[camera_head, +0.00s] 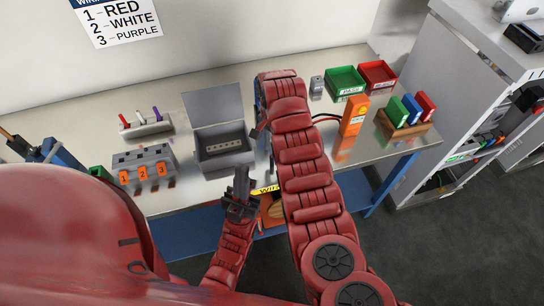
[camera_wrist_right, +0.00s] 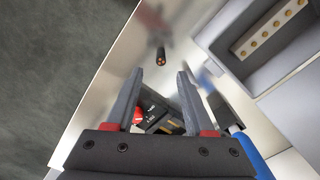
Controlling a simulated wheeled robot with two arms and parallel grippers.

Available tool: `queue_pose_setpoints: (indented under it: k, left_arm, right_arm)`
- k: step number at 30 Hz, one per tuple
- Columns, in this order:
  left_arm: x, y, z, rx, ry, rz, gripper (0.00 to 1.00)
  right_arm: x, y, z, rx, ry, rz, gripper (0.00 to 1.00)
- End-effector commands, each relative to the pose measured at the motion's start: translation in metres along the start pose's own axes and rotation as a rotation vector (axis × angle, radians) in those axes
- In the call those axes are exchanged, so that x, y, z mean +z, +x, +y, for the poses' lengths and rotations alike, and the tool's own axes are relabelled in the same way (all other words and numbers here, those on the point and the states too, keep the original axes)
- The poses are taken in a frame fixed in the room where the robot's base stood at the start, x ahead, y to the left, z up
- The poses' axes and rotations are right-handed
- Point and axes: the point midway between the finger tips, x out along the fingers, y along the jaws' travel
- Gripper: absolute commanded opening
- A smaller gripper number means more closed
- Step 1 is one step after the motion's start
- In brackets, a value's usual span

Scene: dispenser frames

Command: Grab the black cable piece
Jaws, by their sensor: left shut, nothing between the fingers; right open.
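The black cable piece (camera_wrist_right: 160,57) shows in the right wrist view as a short dark cylinder with copper-coloured spots at its end. It is over the shiny metal tabletop, beyond my fingertips and apart from them. My right gripper (camera_wrist_right: 158,78) is open, with nothing between its fingertips. In the head view the right arm hides most of that gripper, and I cannot make out the cable piece there. My left gripper (camera_head: 242,180) is shut and empty, in front of the open grey box (camera_head: 213,165).
The grey box's terminal strip (camera_wrist_right: 268,30) is at the upper right of the wrist view. On the table are the numbered switch unit (camera_head: 145,160), an orange meter (camera_head: 353,115), a green bin (camera_head: 345,80) and a red bin (camera_head: 378,74). A dark red-and-black object (camera_wrist_right: 152,112) lies beyond the right gripper's base.

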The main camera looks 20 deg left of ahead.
Motion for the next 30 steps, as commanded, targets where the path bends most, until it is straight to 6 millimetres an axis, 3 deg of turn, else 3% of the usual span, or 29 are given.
queue_pose_setpoints:
  k: [13,18,22,30]
  left_arm:
    - [-0.003,0.018,-0.001,0.000,0.000,-0.001,0.00]
    - [-0.004,0.026,-0.001,0.000,0.000,-0.001,0.00]
    - [-0.002,0.015,-0.001,0.000,0.000,-0.001,0.00]
    - [-0.002,0.014,-0.001,0.000,0.000,0.000,0.00]
  right_arm:
    - [0.004,0.027,0.000,0.000,-0.001,-0.002,0.54]
    - [0.009,0.047,0.000,0.000,0.000,-0.001,0.54]
    - [0.008,0.067,0.000,-0.001,0.001,-0.001,0.54]
    - [0.008,0.072,-0.001,-0.003,-0.001,0.003,0.54]
